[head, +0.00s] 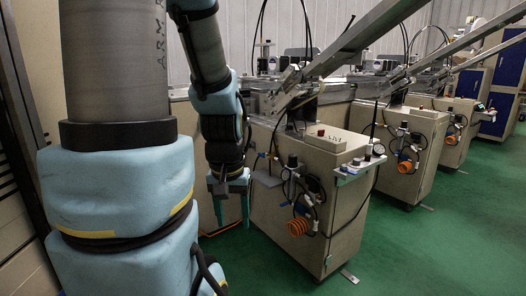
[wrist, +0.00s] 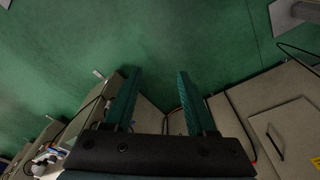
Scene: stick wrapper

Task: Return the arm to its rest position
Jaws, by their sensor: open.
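My arm fills the left of the head view and reaches forward and down. My gripper (head: 228,190) hangs pointing down in front of the nearest beige machine cabinet (head: 340,215). In the wrist view my gripper (wrist: 155,95) shows two teal fingers spread apart, with nothing between them. Green floor lies beyond the fingertips. In the head view the fingers are small, and I cannot tell how far they are from the cabinet.
More beige cabinets (head: 414,160) stand in a row going back to the right. The near cabinet carries gauges, hoses and an orange coil (head: 298,227). Metal chutes (head: 365,30) slope above. Green floor (head: 440,245) is clear at the right front.

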